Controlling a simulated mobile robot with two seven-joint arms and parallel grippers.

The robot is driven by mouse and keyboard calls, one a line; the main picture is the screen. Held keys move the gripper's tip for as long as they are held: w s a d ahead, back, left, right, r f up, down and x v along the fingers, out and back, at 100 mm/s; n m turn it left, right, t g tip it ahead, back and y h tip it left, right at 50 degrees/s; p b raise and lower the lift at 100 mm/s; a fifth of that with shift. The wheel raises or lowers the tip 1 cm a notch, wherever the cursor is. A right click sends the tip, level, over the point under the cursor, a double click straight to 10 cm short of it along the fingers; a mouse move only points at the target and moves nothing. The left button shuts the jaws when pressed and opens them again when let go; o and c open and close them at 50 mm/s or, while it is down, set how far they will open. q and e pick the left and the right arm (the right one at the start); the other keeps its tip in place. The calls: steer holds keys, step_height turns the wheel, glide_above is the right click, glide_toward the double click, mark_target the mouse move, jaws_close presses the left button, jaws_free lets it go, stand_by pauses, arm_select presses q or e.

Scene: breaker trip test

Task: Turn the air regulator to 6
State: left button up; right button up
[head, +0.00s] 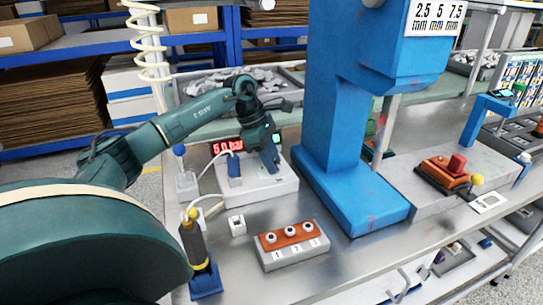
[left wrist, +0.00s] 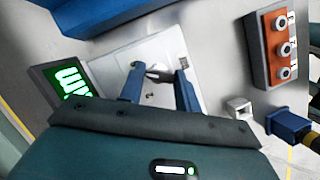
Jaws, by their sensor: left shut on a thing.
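The air regulator is a pale, low box (head: 262,192) on the bench in the head view. A red-lit display (head: 227,146) at its back reads 5.0 and what looks like "bar", partly covered. My left gripper (head: 254,170) reaches down over the box from the left, its blue fingers on either side of the regulator's knob. In the left wrist view my gripper (left wrist: 160,72) is shut on the small knob (left wrist: 156,71), whose top shows between the fingertips. The knob is hidden in the head view. My right gripper is not in view.
A large blue press column (head: 337,120) stands close on the right. A grey block with several numbered buttons (head: 292,244), a small white cube (head: 237,225) and a dark tool in a blue stand (head: 196,250) are in front. A tray of parts (head: 195,88) is behind.

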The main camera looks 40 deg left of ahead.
arm_select(q)
steer(key=shift+w+r+m+g, duration=0.1)
steer(key=shift+m+g, duration=0.3)
steer(key=shift+m, duration=0.6)
steer(key=o, duration=1)
steer(key=shift+a, duration=0.1)
steer(key=v, duration=1.2)
steer(key=shift+a, duration=0.1)
